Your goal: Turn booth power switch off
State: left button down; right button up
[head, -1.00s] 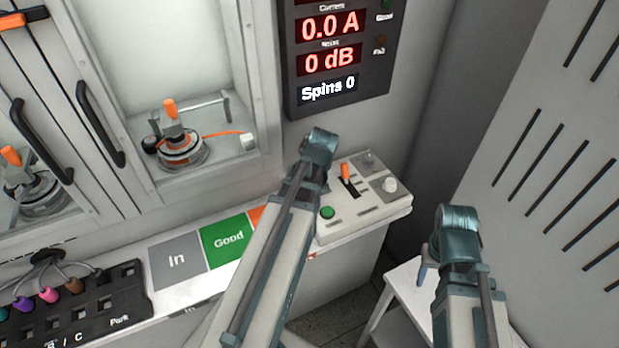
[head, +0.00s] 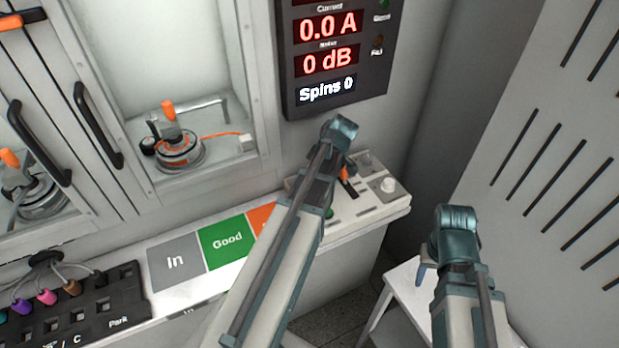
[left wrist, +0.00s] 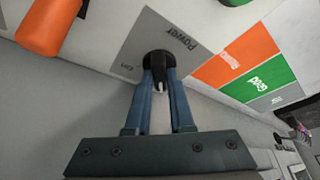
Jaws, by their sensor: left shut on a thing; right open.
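The booth power switch is a black knob (left wrist: 158,60) on a grey plate (left wrist: 185,38) marked "Power" in the left wrist view. My left gripper (left wrist: 160,80) has its blue fingers closed together at this knob, one on each side of it. A small label by the knob is too blurred to read surely. In the head view my left arm covers the switch and the left gripper's fingers. My right gripper (head: 425,273) hangs low at the right, well away from the panel, only partly visible; it is open.
The control panel (head: 372,212) carries an orange lever (head: 344,174), a green button (head: 329,212) and a white knob (head: 389,185). The orange lever (left wrist: 46,24) and green button (left wrist: 235,2) are close to my left gripper. A display (head: 335,60) hangs above. A white stand (head: 405,290) is below right.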

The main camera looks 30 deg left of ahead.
pick_arm(q)
jog(key=shift+n, duration=0.6)
jog(key=c, duration=0.8)
grip_release()
pick_arm(e)
jog(key=shift+r, duration=0.1)
pick_arm(q)
jog(key=p+v, duration=0.6)
jog(key=v, duration=0.1)
jog(key=p+v, duration=0.6)
jog(key=shift+w+r+p, duration=0.25)
jog(key=shift+r+p, duration=0.15)
pick_arm(e)
notch_tip(320, 180, up, 13)
jog(key=shift+f, duration=0.2)
